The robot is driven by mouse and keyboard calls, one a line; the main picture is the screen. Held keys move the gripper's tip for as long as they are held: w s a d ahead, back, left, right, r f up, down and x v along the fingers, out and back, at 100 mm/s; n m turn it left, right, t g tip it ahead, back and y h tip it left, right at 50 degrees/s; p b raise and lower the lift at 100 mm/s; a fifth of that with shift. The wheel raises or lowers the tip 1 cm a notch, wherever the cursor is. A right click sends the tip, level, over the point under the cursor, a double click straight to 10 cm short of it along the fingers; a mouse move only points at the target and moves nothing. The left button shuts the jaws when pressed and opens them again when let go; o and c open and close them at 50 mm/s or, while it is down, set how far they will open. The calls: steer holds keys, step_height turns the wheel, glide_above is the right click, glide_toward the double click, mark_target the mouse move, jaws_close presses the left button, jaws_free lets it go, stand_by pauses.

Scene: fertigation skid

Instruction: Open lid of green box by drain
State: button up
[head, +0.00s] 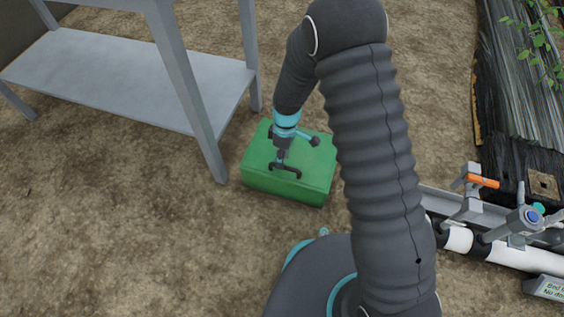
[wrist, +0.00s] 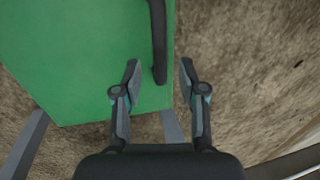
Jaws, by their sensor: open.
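The green box (head: 258,178) stands on the soil between the grey table and my base, and its lid looks shut. In the wrist view the green lid (wrist: 75,60) fills the upper left. A dark bar handle (wrist: 158,35) runs along it near its right edge. My gripper (wrist: 159,72) is open, with the near end of the handle lying between its two fingertips. I cannot tell whether either finger touches it. In the head view my gripper (head: 282,155) points down over the top of the box, partly covering it. My arm hides ground to the right.
A grey table (head: 130,80) with legs stands left of the box, one leg close to it. At right are white pipes (head: 510,256), a valve with a blue cap (head: 534,213), an orange handle (head: 483,181) and a small sign (head: 548,288). Front-left soil is clear.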

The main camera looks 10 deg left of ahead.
steer(key=shift+s+f, duration=0.25)
steer(key=shift+f, duration=0.9)
jaws_close()
